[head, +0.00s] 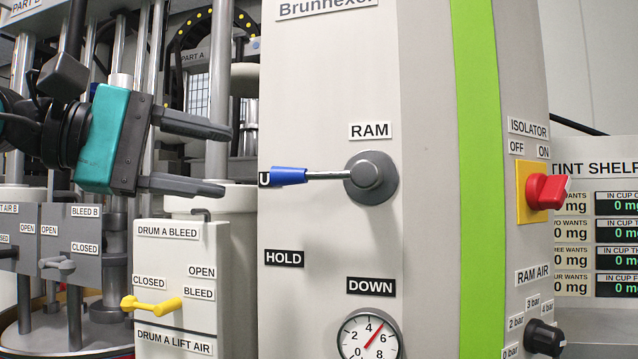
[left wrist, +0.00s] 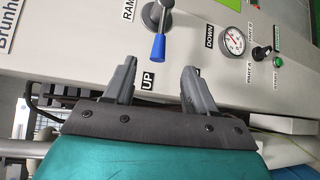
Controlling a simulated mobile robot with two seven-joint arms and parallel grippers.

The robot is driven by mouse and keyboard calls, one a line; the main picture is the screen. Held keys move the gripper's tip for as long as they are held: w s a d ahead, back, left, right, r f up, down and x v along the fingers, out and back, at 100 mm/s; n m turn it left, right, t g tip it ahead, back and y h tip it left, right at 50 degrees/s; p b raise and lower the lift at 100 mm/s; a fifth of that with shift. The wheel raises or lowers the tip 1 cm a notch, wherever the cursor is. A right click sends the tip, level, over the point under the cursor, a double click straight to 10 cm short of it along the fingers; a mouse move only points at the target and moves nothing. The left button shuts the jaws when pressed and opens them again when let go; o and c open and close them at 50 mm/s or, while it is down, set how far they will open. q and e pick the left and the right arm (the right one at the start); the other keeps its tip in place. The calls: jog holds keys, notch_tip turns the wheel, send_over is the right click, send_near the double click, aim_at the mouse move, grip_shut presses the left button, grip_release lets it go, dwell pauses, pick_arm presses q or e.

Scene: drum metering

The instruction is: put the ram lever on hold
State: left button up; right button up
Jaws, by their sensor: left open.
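The ram lever (head: 290,176) has a blue handle on a silver rod from a grey round hub. It lies level, pointing left in the head view, its tip over the UP label, which shows only in part. The HOLD label (head: 284,258) is below it, the DOWN label (head: 371,286) lower right. My left gripper (head: 226,160) is open and empty just left of the handle, one finger above its height and one slightly below. In the left wrist view the blue handle (left wrist: 158,47) points at the gap between the fingertips (left wrist: 160,66). My right gripper is out of view.
A pressure gauge (head: 368,336) sits below the DOWN label. A yellow drum bleed lever (head: 150,304) is on a box below my left gripper. A red isolator switch (head: 547,191) and a black ram air knob (head: 544,338) are on the right side face.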

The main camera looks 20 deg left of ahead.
aim_at(289, 175)
pick_arm(q)
jog(key=p+x, duration=0.1)
jog(key=x, duration=1.1)
jog(key=shift+w+d+p, duration=0.2)
jog(key=shift+w+p, duration=0.1)
jog(key=shift+p, duration=0.1)
grip_shut()
jog(key=shift+f, duration=0.1)
